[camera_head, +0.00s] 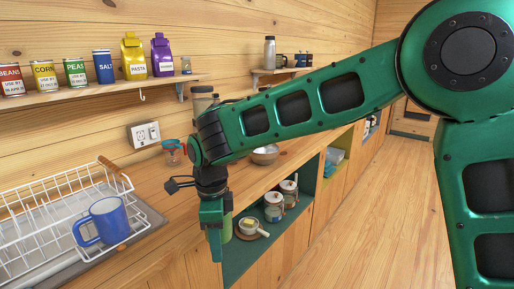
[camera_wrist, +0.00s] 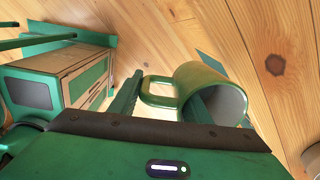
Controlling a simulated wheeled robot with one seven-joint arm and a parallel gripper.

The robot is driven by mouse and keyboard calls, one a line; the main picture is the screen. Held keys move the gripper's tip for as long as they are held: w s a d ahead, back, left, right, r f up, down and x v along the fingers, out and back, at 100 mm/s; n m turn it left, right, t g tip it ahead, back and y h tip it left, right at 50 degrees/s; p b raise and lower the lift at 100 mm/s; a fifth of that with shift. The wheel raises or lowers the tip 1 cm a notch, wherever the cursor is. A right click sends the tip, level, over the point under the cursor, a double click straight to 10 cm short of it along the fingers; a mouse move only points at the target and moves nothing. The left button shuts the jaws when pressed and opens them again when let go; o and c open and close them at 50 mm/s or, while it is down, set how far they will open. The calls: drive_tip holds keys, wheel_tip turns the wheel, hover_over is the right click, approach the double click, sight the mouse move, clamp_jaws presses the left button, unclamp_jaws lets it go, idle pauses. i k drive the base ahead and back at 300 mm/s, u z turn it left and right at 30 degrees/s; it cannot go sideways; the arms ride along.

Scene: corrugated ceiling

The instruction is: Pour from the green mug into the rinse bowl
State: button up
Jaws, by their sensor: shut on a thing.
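My gripper (camera_head: 214,240) hangs from my arm in front of the wooden counter's edge, pointing down. In the wrist view, the green mug (camera_wrist: 205,75) is held at my gripper (camera_wrist: 163,105), with one finger beside its handle and the other by its mouth. The exact contact is partly hidden. The mug's mouth faces toward the wrist camera, and I see no contents. In the head view only a sliver of the mug (camera_head: 227,224) shows behind the gripper. A bowl (camera_head: 265,154), likely the rinse bowl, stands on the counter beyond my wrist, apart from the mug.
A white dish rack (camera_head: 40,215) with a blue mug (camera_head: 103,221) stands on the counter at left. A red-and-blue item (camera_head: 173,150) and a jar (camera_head: 202,98) are near my forearm. Lidded pots (camera_head: 274,206) sit on the open shelf below. The floor at right is clear.

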sight(267, 155)
drive_tip(key=z, duration=0.05)
drive_tip(key=i, duration=1.65)
